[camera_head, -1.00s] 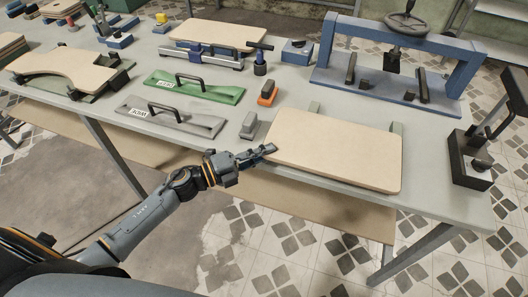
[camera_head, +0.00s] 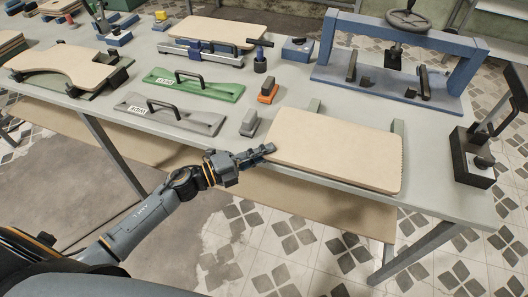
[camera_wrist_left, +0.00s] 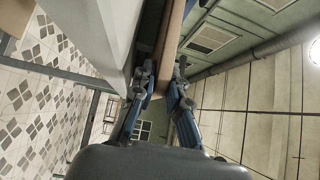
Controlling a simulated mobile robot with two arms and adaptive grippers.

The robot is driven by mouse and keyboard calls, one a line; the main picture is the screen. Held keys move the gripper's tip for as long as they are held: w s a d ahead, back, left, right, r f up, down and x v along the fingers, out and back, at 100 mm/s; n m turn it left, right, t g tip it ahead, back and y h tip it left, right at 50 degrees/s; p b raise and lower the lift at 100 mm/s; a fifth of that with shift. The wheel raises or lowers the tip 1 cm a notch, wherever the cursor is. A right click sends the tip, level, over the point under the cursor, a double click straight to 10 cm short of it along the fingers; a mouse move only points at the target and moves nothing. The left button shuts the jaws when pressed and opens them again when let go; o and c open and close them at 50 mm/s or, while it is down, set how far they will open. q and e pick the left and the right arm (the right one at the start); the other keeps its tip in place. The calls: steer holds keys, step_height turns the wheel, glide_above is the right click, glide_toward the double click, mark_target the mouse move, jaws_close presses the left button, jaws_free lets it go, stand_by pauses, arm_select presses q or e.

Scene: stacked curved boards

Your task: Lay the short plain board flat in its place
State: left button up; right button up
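The plain tan board (camera_head: 335,148) has rounded corners and lies roughly flat at the front right of the table, over two grey-green strips (camera_head: 397,128). My left gripper (camera_head: 268,150) is at its left edge near the front corner. In the left wrist view, the board's edge (camera_wrist_left: 170,38) runs between the two fingers (camera_wrist_left: 163,74), which look closed on it, one on each face. The board's underside and most of the strips are hidden. My right gripper is not in view.
A grey block (camera_head: 249,124) stands just left of the board. Grey (camera_head: 172,114) and green (camera_head: 195,84) handled templates lie further left. A blue press frame (camera_head: 390,75) stands behind, and a black clamp (camera_head: 472,158) stands to the right. Other boards lie at the back (camera_head: 217,33) and far left (camera_head: 65,64).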

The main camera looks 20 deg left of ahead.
arm_select(q)
steer(key=shift+o, duration=1.4)
steer(key=shift+r, duration=0.1)
steer(key=shift+f, duration=0.25)
steer(key=v, duration=0.6)
steer(key=shift+o, duration=0.2)
steer(key=o, duration=0.5)
steer(key=shift+f, duration=0.1)
steer(key=v, duration=1.2)
steer(key=shift+s, duration=0.1)
